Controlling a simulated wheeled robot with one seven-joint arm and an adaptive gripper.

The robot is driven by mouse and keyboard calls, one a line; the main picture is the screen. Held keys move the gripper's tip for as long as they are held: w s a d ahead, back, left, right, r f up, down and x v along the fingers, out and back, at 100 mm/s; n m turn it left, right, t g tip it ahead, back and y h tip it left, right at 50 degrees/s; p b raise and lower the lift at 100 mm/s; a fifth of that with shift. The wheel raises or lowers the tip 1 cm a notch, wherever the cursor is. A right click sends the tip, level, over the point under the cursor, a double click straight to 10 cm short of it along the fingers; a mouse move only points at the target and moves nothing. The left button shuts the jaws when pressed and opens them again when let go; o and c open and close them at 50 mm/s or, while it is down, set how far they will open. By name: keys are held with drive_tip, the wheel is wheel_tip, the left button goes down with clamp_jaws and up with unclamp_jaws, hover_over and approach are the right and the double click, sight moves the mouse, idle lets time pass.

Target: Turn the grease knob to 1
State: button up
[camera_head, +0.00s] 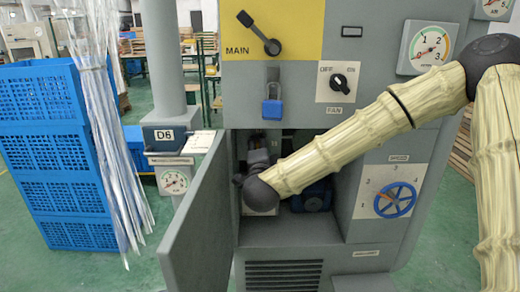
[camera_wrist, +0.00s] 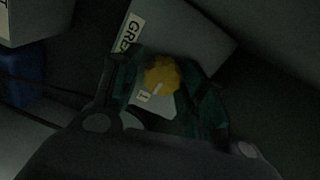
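A yellow grease knob (camera_wrist: 163,75) shows in the wrist view, on a pale plate whose label (camera_wrist: 132,32) reads "GRE" before it is cut off. A white pointer line on the knob aims down-left at a mark "1" (camera_wrist: 144,97). My gripper (camera_wrist: 165,85) has one dark green finger on each side of the knob. The fingers are very close to it; whether they press on it is too dark to tell. In the head view my arm reaches into the open cabinet (camera_head: 340,232); the knob and fingers are hidden there.
The grey cabinet door (camera_head: 200,225) stands open left of my arm. A blue handwheel (camera_head: 395,200) is right of the opening. A blue padlock (camera_head: 272,108) and FAN switch (camera_head: 338,82) are above. Blue crates (camera_head: 45,130) stand at the left.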

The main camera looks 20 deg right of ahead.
drive_tip(key=shift+o, duration=0.2)
drive_tip(key=shift+a, duration=0.1)
drive_tip(key=v, duration=1.2)
